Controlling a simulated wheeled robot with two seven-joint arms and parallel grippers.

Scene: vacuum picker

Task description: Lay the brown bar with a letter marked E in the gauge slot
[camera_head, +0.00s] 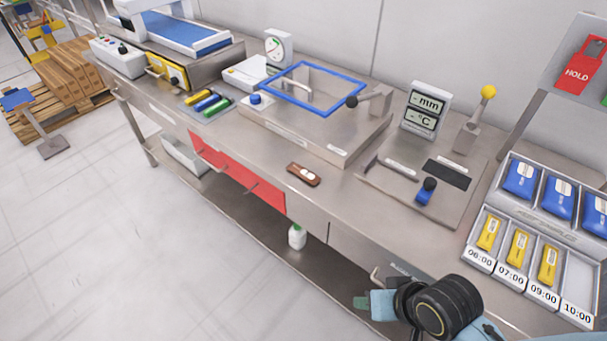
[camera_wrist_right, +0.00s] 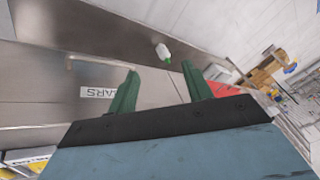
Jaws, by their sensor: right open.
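A brown bar (camera_head: 303,174) with a white label lies near the front edge of the steel bench; the letter on it is too small to read. To its right a steel gauge plate (camera_head: 446,209) carries a grey raised bar (camera_head: 397,168), a black recessed-looking strip (camera_head: 447,174) and a blue block with a black knob (camera_head: 427,191). I cannot tell which part is the slot. My right gripper (camera_head: 368,303) is low in front of the bench, apart from the bar. In the right wrist view its green fingers (camera_wrist_right: 160,72) are spread and empty. My left gripper is not in view.
A display (camera_head: 425,107) reading mm and °C stands behind the plate. A blue frame (camera_head: 313,88) sits on a steel box left of it. A rack (camera_head: 534,247) of yellow and blue packs stands right. A bottle (camera_head: 297,237) is on the lower shelf.

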